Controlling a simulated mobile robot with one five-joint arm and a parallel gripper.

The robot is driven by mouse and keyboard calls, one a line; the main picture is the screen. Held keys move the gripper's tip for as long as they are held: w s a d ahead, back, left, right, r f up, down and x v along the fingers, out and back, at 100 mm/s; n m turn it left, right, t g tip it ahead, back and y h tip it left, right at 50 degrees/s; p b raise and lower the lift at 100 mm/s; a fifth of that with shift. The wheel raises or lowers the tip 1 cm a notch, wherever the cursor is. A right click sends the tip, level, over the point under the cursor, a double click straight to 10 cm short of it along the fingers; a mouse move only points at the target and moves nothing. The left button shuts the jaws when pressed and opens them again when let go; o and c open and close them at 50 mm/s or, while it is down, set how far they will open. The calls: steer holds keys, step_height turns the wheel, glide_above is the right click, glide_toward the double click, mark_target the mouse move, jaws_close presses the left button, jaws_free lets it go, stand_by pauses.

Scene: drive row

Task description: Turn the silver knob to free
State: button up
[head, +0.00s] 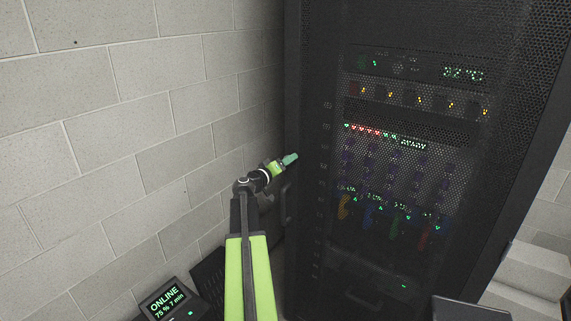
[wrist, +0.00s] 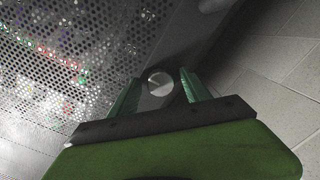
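The round silver knob (wrist: 160,84) shows in the wrist view on the dark frame beside the perforated door. A pale line crosses its face at a slant. My gripper (wrist: 159,82) is open, with one green finger to each side of the knob and a visible gap on both sides. I cannot tell how deep the fingertips reach past it. In the head view my gripper (head: 291,159) is at the left edge of the rack door, and I cannot make out the knob there.
The black rack (head: 400,130) with its perforated door and lit equipment fills the right of the head view. A dark handle (head: 284,203) is just below my gripper. A block wall (head: 130,110) stands on the left.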

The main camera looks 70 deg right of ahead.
steer(key=f+v, duration=0.1)
steer(key=v, duration=1.6)
steer(key=shift+a+r+p, duration=0.25)
steer(key=shift+r+p, duration=0.1)
steer(key=shift+r, duration=0.1)
steer(key=shift+s, duration=0.1)
